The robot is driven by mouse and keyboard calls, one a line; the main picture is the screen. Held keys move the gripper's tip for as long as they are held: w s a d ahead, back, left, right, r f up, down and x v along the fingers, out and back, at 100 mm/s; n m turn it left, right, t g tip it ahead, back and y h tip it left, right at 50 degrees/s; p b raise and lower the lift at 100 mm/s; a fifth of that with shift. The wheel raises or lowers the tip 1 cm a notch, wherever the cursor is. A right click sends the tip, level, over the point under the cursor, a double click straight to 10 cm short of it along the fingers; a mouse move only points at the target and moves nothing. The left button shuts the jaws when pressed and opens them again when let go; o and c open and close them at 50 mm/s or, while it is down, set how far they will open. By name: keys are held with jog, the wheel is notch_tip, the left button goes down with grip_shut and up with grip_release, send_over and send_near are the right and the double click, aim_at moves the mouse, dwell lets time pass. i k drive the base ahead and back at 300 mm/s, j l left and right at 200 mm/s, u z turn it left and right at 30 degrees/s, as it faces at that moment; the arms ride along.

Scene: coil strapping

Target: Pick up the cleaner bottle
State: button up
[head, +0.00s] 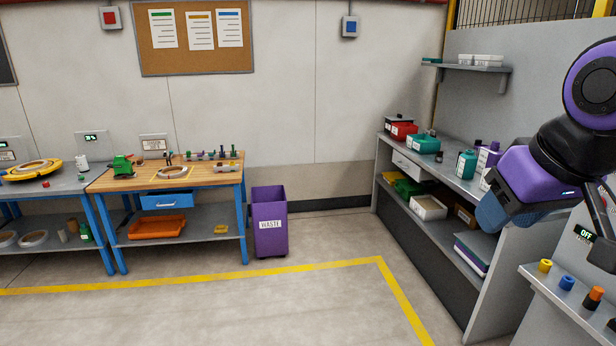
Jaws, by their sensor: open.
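Bottles stand on the grey bench at the right, close to my arm. One is a teal bottle (466,164) with a dark cap. Beside it is a purple bottle (487,157) with a dark top and a pale label. A whitish item (486,180) shows just in front of them, partly hidden by my arm. The labels are too small to read, so I cannot tell which one is the cleaner bottle. My purple and black arm reaches in from the right edge, in front of the bench. I cannot make out my gripper's fingers in this view.
The grey bench (450,179) also holds a red bin (403,131) and a teal bin (424,145). A ledge with small coloured knobs (566,283) is at lower right. A purple waste bin (270,225) stands by the wooden workbench (205,176). The middle floor is clear.

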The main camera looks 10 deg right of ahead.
aim_at(467, 163)
jog(key=i+z, duration=0.15)
jog(key=i, duration=0.75)
jog(key=i+j+z, duration=0.15)
jog(key=i, duration=0.75)
jog(key=i+l+z, duration=0.1)
jog(key=i+z, duration=0.25)
jog(key=i, duration=0.3)
jog(key=i+z, duration=0.3)
jog(key=i, duration=0.3)
jog(key=i+j+z, duration=0.35)
jog(key=i, duration=0.25)
jog(key=i+z, duration=0.2)
jog(key=i, duration=0.25)
